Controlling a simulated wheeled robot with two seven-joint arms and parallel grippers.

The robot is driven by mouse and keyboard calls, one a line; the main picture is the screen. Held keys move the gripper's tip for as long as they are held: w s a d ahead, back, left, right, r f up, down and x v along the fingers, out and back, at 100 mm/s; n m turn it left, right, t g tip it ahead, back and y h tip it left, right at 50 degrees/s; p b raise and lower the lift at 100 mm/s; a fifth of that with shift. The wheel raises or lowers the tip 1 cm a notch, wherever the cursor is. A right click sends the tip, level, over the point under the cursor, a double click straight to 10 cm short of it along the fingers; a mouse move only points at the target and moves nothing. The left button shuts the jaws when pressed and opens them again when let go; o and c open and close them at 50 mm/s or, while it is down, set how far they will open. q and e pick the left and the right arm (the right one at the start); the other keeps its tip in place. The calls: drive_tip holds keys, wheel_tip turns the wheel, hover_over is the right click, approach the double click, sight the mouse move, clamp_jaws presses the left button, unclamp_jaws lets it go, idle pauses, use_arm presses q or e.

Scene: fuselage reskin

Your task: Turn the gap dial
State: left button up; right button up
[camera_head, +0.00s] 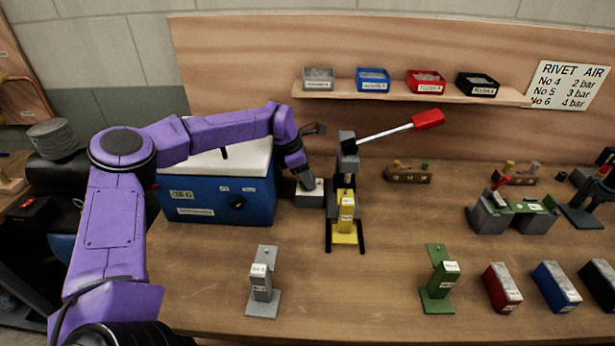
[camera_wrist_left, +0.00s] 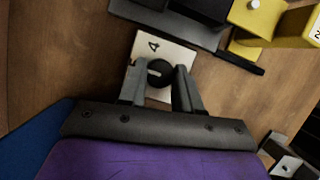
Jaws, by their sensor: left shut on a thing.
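The gap dial is a round black knob (camera_wrist_left: 160,73) with a pale mark, on a white-topped block with a "4" printed on it (camera_wrist_left: 150,45). In the head view the grey block (camera_head: 309,200) stands on the bench, left of the press with the yellow part, and my gripper hides the knob. My left gripper (camera_head: 305,184) reaches down onto the block from above. In the left wrist view its two fingers (camera_wrist_left: 161,88) stand on either side of the knob and are shut on it. My right gripper is in neither view.
A hand press (camera_head: 347,155) with a red-handled lever stands close to the right of the block. A blue box (camera_head: 225,200) with a black knob is close on the left. Grey (camera_head: 263,285) and green (camera_head: 438,275) stands are nearer, with clear bench between them.

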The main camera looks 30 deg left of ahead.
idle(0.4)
use_arm(q)
drive_tip(key=o, duration=1)
drive_tip(key=shift+o, duration=0.2)
drive_tip(key=shift+r, duration=0.4)
drive_tip(key=s+d+r+b, duration=0.6)
drive_tip(key=s+d+r, duration=0.1)
drive_tip(key=s+r, duration=0.5)
drive_tip(key=shift+d, duration=0.25)
